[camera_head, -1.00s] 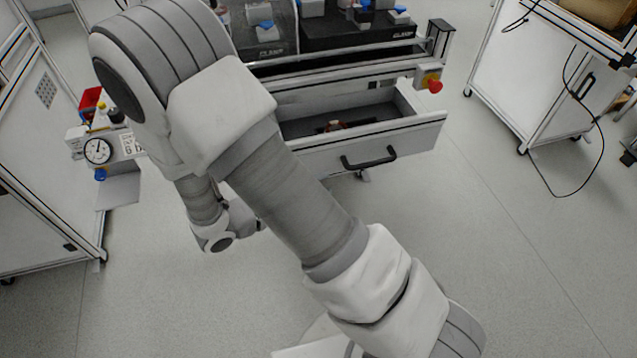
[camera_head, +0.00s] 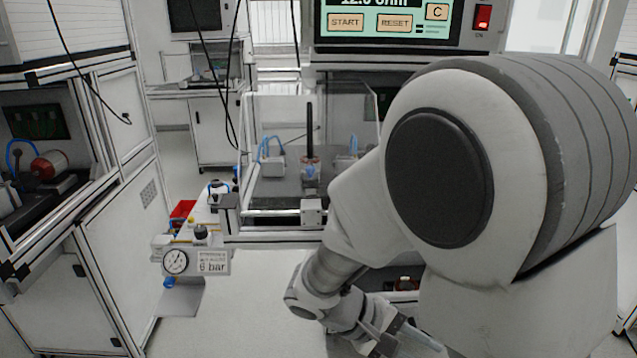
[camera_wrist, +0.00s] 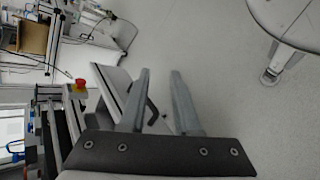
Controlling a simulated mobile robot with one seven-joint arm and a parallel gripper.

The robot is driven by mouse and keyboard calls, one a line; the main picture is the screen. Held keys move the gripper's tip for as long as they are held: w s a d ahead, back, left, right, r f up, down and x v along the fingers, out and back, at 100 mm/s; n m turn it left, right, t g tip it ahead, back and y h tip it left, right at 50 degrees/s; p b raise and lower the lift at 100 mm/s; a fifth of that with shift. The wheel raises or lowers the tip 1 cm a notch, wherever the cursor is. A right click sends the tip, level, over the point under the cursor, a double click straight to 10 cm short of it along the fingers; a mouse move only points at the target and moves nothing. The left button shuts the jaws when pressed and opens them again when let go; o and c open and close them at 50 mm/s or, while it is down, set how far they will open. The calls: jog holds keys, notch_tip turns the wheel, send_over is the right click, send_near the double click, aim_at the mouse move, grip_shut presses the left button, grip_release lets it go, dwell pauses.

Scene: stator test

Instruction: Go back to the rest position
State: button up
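My gripper (camera_wrist: 160,75) shows in the wrist view with its two grey fingers apart and nothing between them. It is above the floor, near the pulled-out drawer (camera_wrist: 112,80) with a dark handle. In the head view my gripper (camera_head: 388,338) is low at the bottom, partly cut off by the frame edge. My large arm links cover the right half of that view and hide most of the drawer. A small reddish-copper part (camera_head: 406,283) shows just past my arm.
The test station has a screen (camera_head: 387,22) with START and RESET, a red switch (camera_head: 482,17) and a clear-walled test area. A pressure gauge (camera_head: 176,262) sticks out at left. A white cabinet (camera_head: 120,210) stands further left. The wrist view shows a red emergency button (camera_wrist: 80,84).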

jog(key=s+a+r+m+t+y, duration=0.1)
jog(key=s+r+m+t+y, duration=0.2)
jog(key=r+y, duration=0.3)
jog(key=s+a+r+m+t+y, duration=0.2)
jog(key=s+r+t+y, duration=0.15)
jog(key=r, duration=0.45)
notch_tip(320, 180, up, 18)
jog(key=p, duration=1.8)
jog(key=shift+s+r+y+p, duration=0.2)
jog(key=shift+y+p, duration=0.1)
jog(key=shift+y, duration=0.15)
jog(key=shift+w+d+g, duration=0.15)
jog(key=shift+d+g, duration=0.05)
jog(key=shift+g, duration=0.05)
